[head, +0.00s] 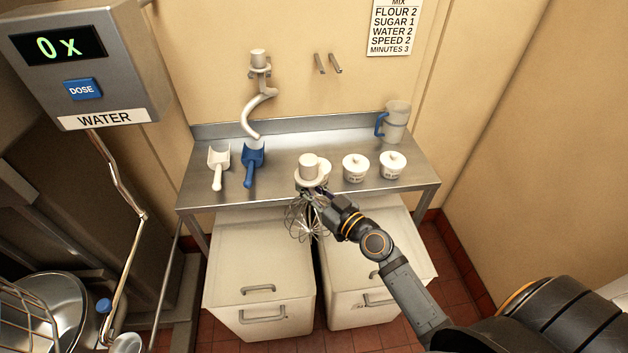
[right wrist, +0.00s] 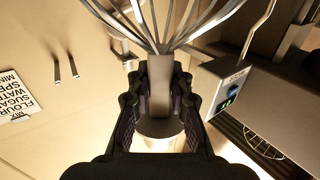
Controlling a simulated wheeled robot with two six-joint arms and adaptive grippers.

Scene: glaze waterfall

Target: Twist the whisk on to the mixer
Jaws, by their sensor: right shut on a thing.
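The whisk (head: 302,218) has a pale hub on top and wire loops hanging below it. My right gripper (head: 325,197) is shut on the whisk, in front of the metal table. In the right wrist view the whisk's stem (right wrist: 161,78) sits between the two fingers (right wrist: 160,100), with the wires fanning out beyond them. Of the mixer, only a steel bowl (head: 50,305) with a wire guard (head: 25,315) shows at the lower left of the head view; its drive head is not clearly seen. My left gripper is not in view.
A metal table (head: 310,135) holds a white scoop (head: 217,165), a blue scoop (head: 252,163), several white tubs and a jug (head: 396,122). A dough hook (head: 260,100) hangs on the wall. Two bins (head: 260,260) stand below. A water dispenser (head: 90,65) is at left.

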